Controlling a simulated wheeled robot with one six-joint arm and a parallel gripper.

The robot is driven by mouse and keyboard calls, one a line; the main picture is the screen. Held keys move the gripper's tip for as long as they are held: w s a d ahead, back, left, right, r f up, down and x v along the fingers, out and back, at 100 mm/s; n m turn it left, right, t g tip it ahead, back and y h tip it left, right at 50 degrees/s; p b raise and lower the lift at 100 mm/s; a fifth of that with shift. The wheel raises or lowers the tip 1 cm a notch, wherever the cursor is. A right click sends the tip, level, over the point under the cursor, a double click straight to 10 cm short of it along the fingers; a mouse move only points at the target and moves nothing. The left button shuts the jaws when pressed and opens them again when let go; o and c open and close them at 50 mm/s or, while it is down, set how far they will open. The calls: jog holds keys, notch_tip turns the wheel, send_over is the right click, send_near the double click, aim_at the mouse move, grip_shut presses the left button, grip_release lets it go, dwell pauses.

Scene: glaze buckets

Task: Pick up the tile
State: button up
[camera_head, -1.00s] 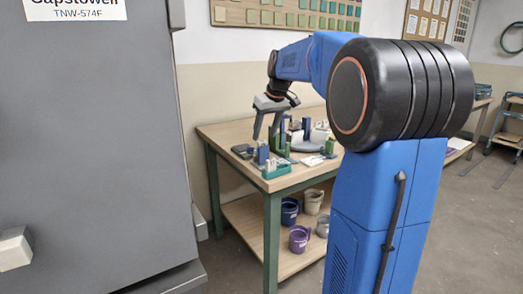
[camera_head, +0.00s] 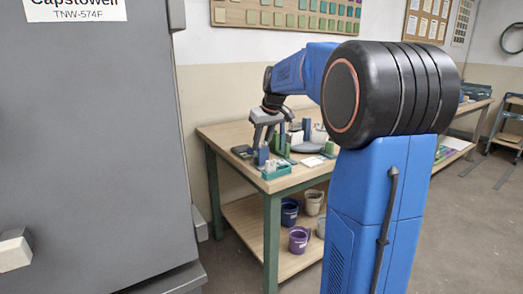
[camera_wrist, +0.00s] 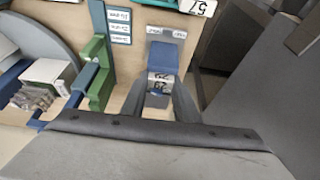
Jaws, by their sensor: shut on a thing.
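My gripper (camera_head: 264,137) is above the left front part of the worktable. In the wrist view its fingers (camera_wrist: 160,88) are shut on a blue tile (camera_wrist: 163,58), with a pale marked face (camera_wrist: 160,82) showing between them. The tile appears upright, and the head view shows blue at the same spot (camera_head: 262,156). I cannot tell whether it still touches what is under it.
A teal tray (camera_head: 277,174) is at the front of the wooden table (camera_head: 235,133). A green stand (camera_wrist: 98,78) and a white box (camera_wrist: 47,73) are left of my fingers in the wrist view.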

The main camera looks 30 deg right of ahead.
jog(key=shift+r, duration=0.15)
notch_tip(320, 180, up, 9)
jog(key=shift+f, duration=0.1)
jog(key=shift+g, duration=0.9)
jog(key=x, duration=0.4)
jog(key=shift+s+f, duration=0.1)
jog(key=shift+f, duration=0.15)
jog(key=shift+s+f+x, duration=0.1)
jog(key=shift+s+x, duration=0.15)
jog(key=shift+x, duration=0.85)
jog(key=shift+s+f+x, duration=0.1)
jog(key=shift+s+x, duration=0.2)
jog(key=shift+x, duration=0.85)
jog(key=shift+s+x, duration=0.25)
jog(key=shift+x, duration=0.85)
jog(key=shift+f, duration=0.2)
jog(key=o, duration=1.2)
jog(key=shift+o, duration=0.2)
jog(key=shift+r, duration=0.1)
